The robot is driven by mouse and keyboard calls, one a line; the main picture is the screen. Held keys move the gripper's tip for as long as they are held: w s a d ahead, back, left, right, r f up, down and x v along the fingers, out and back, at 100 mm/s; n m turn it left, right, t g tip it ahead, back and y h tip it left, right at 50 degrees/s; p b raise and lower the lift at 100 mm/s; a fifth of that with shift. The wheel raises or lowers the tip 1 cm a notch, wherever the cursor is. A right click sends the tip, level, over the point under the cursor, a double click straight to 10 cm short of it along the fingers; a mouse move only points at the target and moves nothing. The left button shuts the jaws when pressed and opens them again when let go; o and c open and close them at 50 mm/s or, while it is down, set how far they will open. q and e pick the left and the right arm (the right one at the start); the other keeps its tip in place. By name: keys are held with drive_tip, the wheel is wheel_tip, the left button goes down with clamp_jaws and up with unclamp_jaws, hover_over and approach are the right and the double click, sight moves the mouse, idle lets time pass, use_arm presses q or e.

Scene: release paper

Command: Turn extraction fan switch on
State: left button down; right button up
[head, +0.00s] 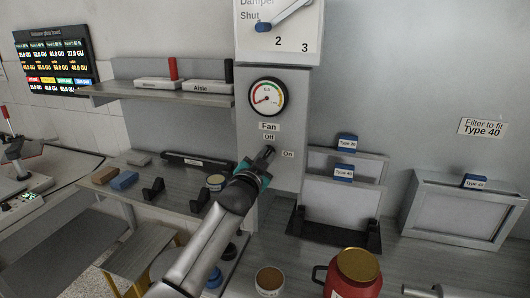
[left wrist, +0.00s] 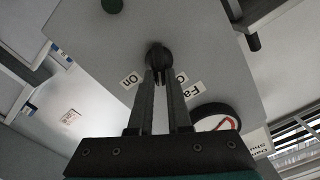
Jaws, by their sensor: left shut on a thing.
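The fan switch is a small dark knob (left wrist: 158,56) on the grey column (head: 284,177), under the "Fan" label (head: 269,126) and between the "Off" label (head: 269,137) and the "On" label (head: 288,154). My left gripper (head: 268,154) reaches up to it from below. In the left wrist view the two fingers of my left gripper (left wrist: 160,78) are shut on the knob. The knob is mostly hidden by my gripper in the head view, so its exact setting is hard to tell. My right gripper is not in view.
A round gauge (head: 266,97) sits above the switch, and a damper panel (head: 278,30) with a blue-tipped lever is higher. Framed filters (head: 342,205) stand on the right. A red jug (head: 354,276) and a round tub (head: 269,281) stand on the counter below.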

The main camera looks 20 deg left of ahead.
use_arm(q)
drive_tip(key=m, duration=0.7)
drive_tip(key=f+m+p, duration=0.1)
drive_tip(key=m, duration=0.3)
drive_tip(key=shift+d, duration=0.3)
drive_tip(key=shift+m, duration=0.3)
drive_tip(key=c, duration=0.9)
unclamp_jaws()
drive_tip(key=shift+o, duration=0.2)
drive_tip(key=s, duration=1.5)
drive_tip(key=shift+a, duration=0.25)
